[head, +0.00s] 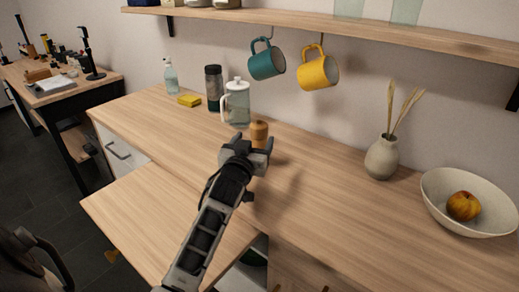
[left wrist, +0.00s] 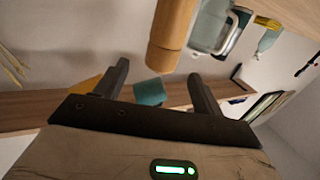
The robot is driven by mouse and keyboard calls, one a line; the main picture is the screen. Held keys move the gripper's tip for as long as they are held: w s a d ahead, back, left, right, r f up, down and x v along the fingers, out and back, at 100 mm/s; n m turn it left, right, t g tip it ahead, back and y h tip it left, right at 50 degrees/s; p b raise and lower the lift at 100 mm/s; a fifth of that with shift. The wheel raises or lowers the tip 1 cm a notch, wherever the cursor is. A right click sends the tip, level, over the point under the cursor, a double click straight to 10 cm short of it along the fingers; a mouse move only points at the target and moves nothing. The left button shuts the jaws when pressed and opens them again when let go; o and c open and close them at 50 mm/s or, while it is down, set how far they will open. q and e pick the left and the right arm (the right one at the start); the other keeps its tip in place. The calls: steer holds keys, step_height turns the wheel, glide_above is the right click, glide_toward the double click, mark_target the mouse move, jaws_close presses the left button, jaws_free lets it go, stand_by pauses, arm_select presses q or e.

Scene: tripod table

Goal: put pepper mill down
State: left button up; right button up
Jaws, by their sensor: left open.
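The pepper mill (head: 259,132) is a light-brown wooden cylinder standing upright on the wooden counter, in front of the glass jug. My left gripper hides its lower part in the head view. My left gripper (head: 252,147) is open, just on the near side of the mill. In the left wrist view the mill (left wrist: 170,32) comes in from the top edge, and its end shows near the gap between the spread fingertips (left wrist: 158,68). I see no finger closed on it. My right gripper is not in view.
A glass jug (head: 237,105), dark bottle (head: 214,88) and yellow sponge (head: 189,101) stand behind the mill. Teal (head: 266,64) and yellow (head: 317,73) mugs hang above. A vase (head: 382,158) and fruit bowl (head: 456,222) stand right. The counter (head: 320,185) between is clear.

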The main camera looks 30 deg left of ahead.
mark_target(257, 132)
arm_select(q)
steer(key=shift+x, duration=3.5)
steer(key=shift+s+a, duration=0.1)
steer(key=c, duration=1.5)
steer(key=shift+r, duration=0.1)
